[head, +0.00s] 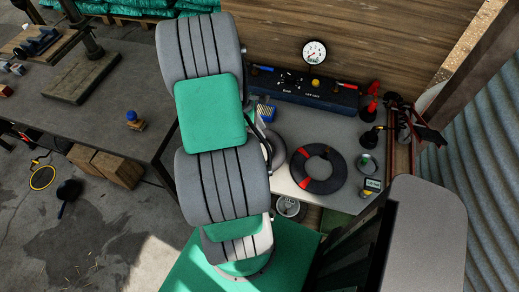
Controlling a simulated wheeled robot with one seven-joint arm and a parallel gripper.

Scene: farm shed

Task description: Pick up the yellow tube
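I cannot make out a yellow tube in the head view. My arm rises through the middle of the picture and covers part of the bench (330,137), so things behind it are hidden. My gripper is not visible. The yellow things I see are a small round yellow knob (316,83) on the dark blue control box and a yellow-rimmed round object (42,177) on the floor at far left.
On the bench are a dark blue control box (290,89), a round gauge (314,53), a black-and-red ring (319,168) and a small meter (372,185). Red-and-black parts (371,105) stand at right, near a corrugated wall (460,180).

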